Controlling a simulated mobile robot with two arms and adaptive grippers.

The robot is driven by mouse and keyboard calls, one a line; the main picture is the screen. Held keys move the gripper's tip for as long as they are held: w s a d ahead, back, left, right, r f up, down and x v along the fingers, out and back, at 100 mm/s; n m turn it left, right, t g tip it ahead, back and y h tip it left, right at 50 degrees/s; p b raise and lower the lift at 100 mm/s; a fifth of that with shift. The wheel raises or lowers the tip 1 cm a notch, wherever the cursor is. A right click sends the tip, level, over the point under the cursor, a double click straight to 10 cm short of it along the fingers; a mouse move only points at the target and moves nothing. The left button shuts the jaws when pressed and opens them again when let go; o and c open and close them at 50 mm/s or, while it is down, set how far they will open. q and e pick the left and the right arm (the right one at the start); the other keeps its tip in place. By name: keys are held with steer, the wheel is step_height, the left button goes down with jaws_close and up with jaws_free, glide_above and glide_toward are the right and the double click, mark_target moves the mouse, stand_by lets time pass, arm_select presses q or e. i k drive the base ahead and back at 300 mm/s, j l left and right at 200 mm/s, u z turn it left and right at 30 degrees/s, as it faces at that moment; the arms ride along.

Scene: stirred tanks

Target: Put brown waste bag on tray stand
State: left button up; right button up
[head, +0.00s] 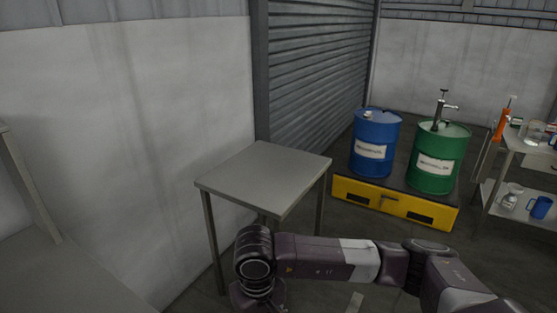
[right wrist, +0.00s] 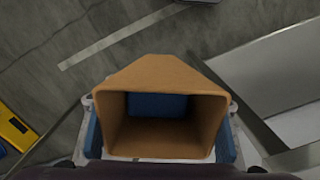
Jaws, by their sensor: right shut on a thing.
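The brown waste bag (right wrist: 160,74) fills the middle of the right wrist view, its open mouth facing the camera. My right gripper (right wrist: 158,135) is shut on it, with blue-lined fingers on its left and right sides. Something blue shows inside the mouth; I cannot tell what. A grey stand with a bare flat top (head: 265,177), seemingly the tray stand, is in the middle of the head view. My right arm crosses in front of it; the right gripper and bag are out of that view. My left gripper is in neither view.
A blue drum (head: 375,135) and a green drum (head: 437,165) stand on a yellow-edged pallet (head: 395,204) at right. A shelf table (head: 516,193) with containers is at far right. Another grey surface (head: 70,285) is at lower left. A white wall (head: 130,120) is behind the stand.

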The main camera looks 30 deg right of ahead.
mark_target(273, 172)
steer(key=i+l, duration=0.15)
steer(key=l, duration=0.2)
steer(key=i+l, duration=0.15)
steer(key=l, duration=0.2)
steer(key=i+l, duration=0.1)
steer(key=l, duration=0.25)
steer(key=i+l+z, duration=0.1)
steer(key=l, duration=0.25)
steer(key=i+l, duration=0.2)
steer(key=l, duration=0.15)
